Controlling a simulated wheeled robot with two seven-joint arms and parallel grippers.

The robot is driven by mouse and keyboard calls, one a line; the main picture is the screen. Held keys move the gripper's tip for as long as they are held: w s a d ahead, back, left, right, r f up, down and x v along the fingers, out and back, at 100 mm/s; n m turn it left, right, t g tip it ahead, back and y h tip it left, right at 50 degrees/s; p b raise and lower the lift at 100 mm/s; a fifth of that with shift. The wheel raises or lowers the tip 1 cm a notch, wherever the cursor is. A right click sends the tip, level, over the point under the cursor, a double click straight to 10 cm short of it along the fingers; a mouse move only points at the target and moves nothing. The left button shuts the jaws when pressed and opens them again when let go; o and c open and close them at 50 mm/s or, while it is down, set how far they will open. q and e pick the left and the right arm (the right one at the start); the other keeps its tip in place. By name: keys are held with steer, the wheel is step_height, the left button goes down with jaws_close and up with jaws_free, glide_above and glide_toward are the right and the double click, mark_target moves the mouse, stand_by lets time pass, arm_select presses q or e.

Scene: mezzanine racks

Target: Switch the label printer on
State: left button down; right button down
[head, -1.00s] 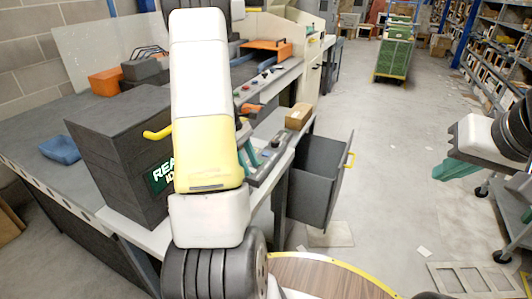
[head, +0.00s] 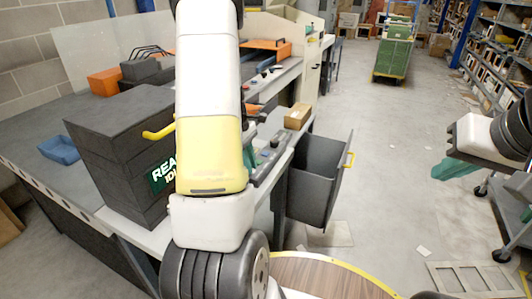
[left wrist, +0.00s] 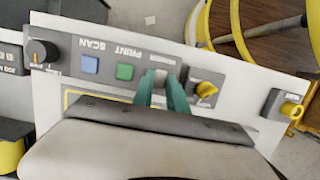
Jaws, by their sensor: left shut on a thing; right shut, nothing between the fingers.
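A grey control panel (left wrist: 113,56) spans the left wrist view, its lettering upside down. In the head view my arm partly covers the panel (head: 270,158). My right gripper (head: 457,168) is shut and empty, away from the panel at right.
A dark box (head: 115,150) with a yellow handle stands left of my left arm. A dark drawer or bin (head: 318,180) juts out below the panel. A small cardboard box (head: 298,115) lies behind the panel. The aisle floor (head: 390,140) is largely clear.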

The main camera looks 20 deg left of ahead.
arm_select(q)
steer(key=c, duration=1.3)
jaws_free()
steer(key=shift+r, duration=0.1)
steer(key=v, duration=0.7)
steer(key=shift+a+r, duration=0.1)
steer(key=shift+r, duration=0.25)
